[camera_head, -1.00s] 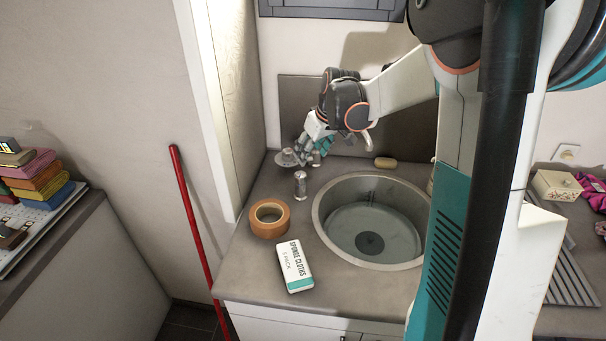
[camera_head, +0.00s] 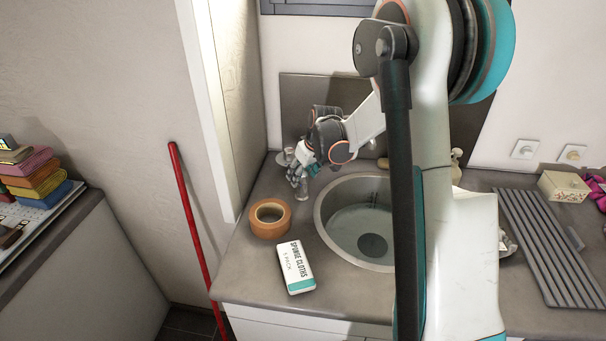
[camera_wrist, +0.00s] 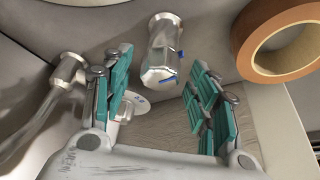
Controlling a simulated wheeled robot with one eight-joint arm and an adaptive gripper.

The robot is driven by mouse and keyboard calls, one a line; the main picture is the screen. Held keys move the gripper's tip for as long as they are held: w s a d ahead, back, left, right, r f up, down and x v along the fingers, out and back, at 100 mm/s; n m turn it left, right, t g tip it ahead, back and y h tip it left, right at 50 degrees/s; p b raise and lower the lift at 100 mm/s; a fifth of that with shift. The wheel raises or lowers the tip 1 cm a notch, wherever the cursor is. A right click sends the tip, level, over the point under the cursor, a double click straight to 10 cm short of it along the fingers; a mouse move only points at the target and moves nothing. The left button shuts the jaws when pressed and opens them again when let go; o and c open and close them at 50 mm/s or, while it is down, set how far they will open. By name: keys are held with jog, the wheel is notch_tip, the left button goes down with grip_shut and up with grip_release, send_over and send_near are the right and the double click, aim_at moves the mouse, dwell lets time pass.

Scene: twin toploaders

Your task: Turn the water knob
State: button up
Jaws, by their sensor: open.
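The water knob (camera_wrist: 164,45) is a short metal cylinder with blue marks, standing on the counter in the wrist view. It lies just ahead of the gap between my fingertips, and I cannot tell whether they touch it. My gripper (camera_wrist: 158,62) is open, with teal-padded fingers spread left and right and nothing held. The metal faucet (camera_wrist: 62,78) lies left of the fingers in the wrist view.
The round steel sink (camera_head: 330,240) is right of the knob. A brown tape roll (camera_head: 256,229) and a sponge cloths pack (camera_head: 297,270) lie in front. The tape roll (camera_wrist: 250,50) is also close to the right fingers. A grey wall panel (camera_head: 300,105) stands behind.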

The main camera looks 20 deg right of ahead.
jog(key=shift+c, duration=0.5)
jog(key=c, duration=0.9)
jog(key=shift+c, duration=0.2)
jog(key=shift+n+y, duration=0.6)
jog(key=shift+n, duration=0.7)
jog(key=o, duration=1)
jog(key=shift+o, duration=0.2)
